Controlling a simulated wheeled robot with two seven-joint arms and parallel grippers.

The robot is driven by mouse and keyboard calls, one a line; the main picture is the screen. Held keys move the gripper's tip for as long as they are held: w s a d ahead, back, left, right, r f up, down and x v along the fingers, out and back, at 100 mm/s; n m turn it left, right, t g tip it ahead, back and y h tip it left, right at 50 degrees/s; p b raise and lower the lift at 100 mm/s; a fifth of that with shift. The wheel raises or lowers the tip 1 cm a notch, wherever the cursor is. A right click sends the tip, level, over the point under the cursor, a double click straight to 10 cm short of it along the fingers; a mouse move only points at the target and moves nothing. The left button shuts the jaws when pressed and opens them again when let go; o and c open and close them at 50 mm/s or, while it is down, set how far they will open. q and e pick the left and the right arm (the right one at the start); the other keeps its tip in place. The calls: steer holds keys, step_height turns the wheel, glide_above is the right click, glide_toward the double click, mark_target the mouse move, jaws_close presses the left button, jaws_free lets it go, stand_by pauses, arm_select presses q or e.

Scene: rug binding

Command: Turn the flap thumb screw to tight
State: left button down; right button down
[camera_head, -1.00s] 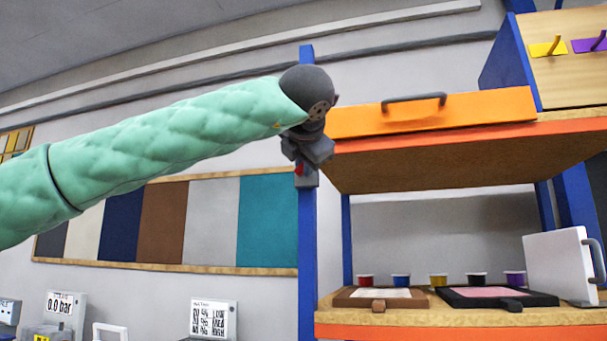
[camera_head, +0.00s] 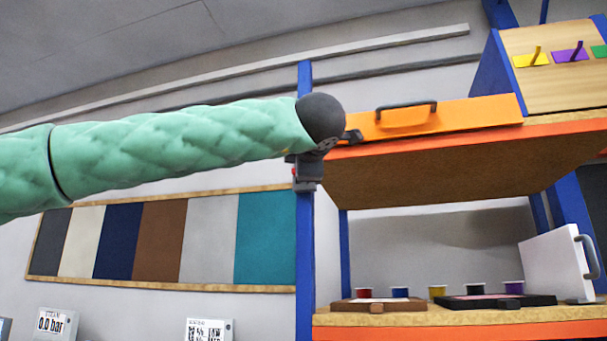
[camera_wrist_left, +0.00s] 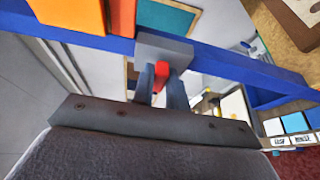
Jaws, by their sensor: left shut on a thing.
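The red thumb screw (camera_wrist_left: 161,72) sits on a grey block (camera_wrist_left: 163,47) on the blue post. In the left wrist view my left gripper (camera_wrist_left: 161,84) is shut on the screw, with one finger on each side of it and part of its red body showing between them. In the head view my left gripper (camera_head: 306,170) is at the blue post (camera_head: 305,240), beside the left end of the orange flap (camera_head: 450,116). There my wrist and fingers hide most of the screw. No marking for tight or loose can be made out. My right gripper is not in view.
The flap has a dark handle (camera_head: 406,108) and lies above the shelf opening. Several small coloured cups and a white panel (camera_head: 550,268) with a handle stand on the lower shelf (camera_head: 440,316). Colour swatches (camera_head: 265,235) hang on the wall at left.

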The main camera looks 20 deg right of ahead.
arm_select(q)
steer(key=shift+f+m, duration=0.1)
steer(key=shift+m, duration=0.2)
steer(key=c, duration=1.4)
jaws_free()
steer(key=shift+s, duration=0.1)
steer(key=s+a+b, duration=0.1)
steer(key=s, duration=0.6)
steer(key=shift+s+a, duration=0.25)
